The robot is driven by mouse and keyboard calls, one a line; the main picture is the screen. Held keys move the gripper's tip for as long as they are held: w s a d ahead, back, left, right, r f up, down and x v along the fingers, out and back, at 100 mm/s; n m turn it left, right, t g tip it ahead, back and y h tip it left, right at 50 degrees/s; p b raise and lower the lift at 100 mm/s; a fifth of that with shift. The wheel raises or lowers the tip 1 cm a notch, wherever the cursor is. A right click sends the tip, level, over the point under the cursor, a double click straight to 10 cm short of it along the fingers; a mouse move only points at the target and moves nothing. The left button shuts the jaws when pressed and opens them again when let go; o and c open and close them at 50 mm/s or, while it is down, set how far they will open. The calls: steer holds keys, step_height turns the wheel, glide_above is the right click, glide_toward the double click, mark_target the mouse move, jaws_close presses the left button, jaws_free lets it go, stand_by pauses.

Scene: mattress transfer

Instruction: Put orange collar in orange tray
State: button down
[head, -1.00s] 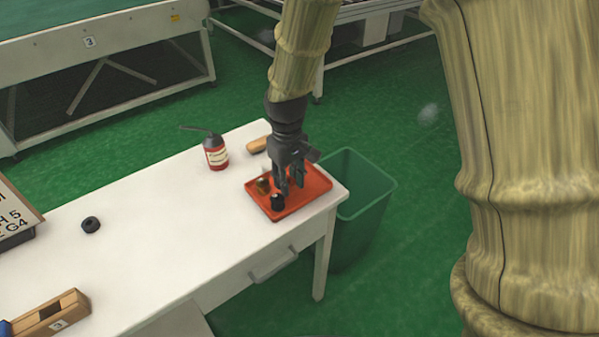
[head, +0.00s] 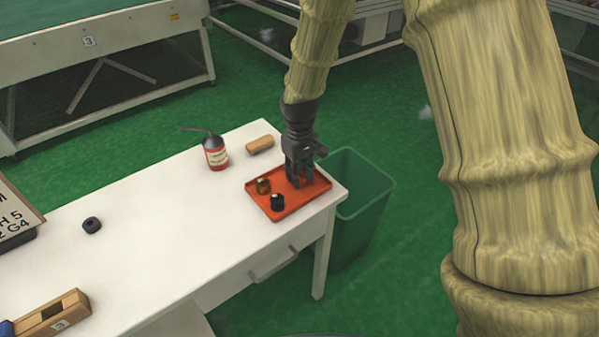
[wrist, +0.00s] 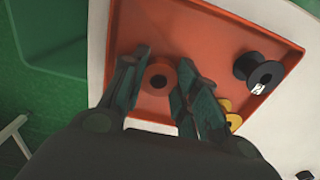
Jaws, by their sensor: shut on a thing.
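The orange collar (wrist: 159,79) shows in the wrist view as an orange ring with a dark centre hole. It is between the two fingers of my gripper (wrist: 163,62), which is shut on it. The collar is over the orange tray (wrist: 205,25); whether it touches the tray floor I cannot tell. In the head view my gripper (head: 297,183) is low over the right part of the orange tray (head: 297,203), and its fingers hide the collar.
The tray also holds a black spool (head: 278,203) and a yellow-brown spool (head: 263,186). A red oil can (head: 216,156), wooden cylinder (head: 260,144) and black ring (head: 92,225) are on the white table (head: 165,220). A green bin (head: 370,195) stands beside the table's right end.

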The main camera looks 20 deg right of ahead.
steer(key=c, duration=1)
jaws_free()
step_height(320, 180, up, 12)
steer(key=shift+r, duration=0.1)
